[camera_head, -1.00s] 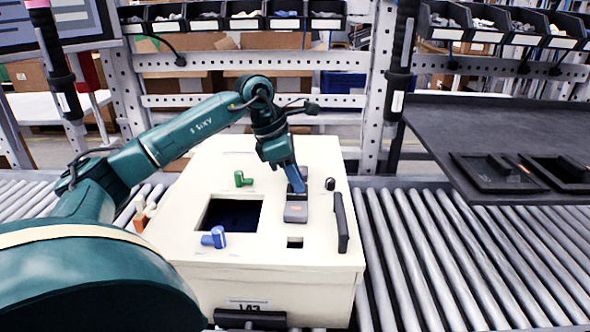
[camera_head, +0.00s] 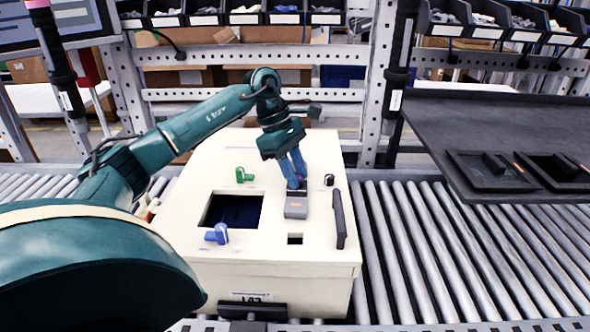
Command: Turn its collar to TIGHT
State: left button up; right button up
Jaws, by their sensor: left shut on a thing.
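My left gripper (camera_head: 298,182) reaches down from the left onto the cream box (camera_head: 290,262). Its two blue fingers are shut on a small dark piece at the far end of a grey block (camera_head: 296,208) on the box top. The fingers mostly hide this piece, and I cannot tell whether it is a collar. No TIGHT mark is readable. Dark tools hang upright at the left (camera_head: 62,75) and at the right (camera_head: 399,75), apart from the gripper. My right gripper is not in view.
The box top has a green handle (camera_head: 243,175), a blue handle (camera_head: 217,234), a square opening, a black knob (camera_head: 329,180) and a black bar (camera_head: 339,218). Rollers (camera_head: 440,250) run beside it. A dark table (camera_head: 490,130) with trays stands at the right.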

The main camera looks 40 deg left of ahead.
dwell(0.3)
pick_arm(q)
jog(key=o, duration=1)
jog(key=shift+r, duration=0.15)
jog(key=v, duration=1.3)
jog(key=shift+w, duration=0.1)
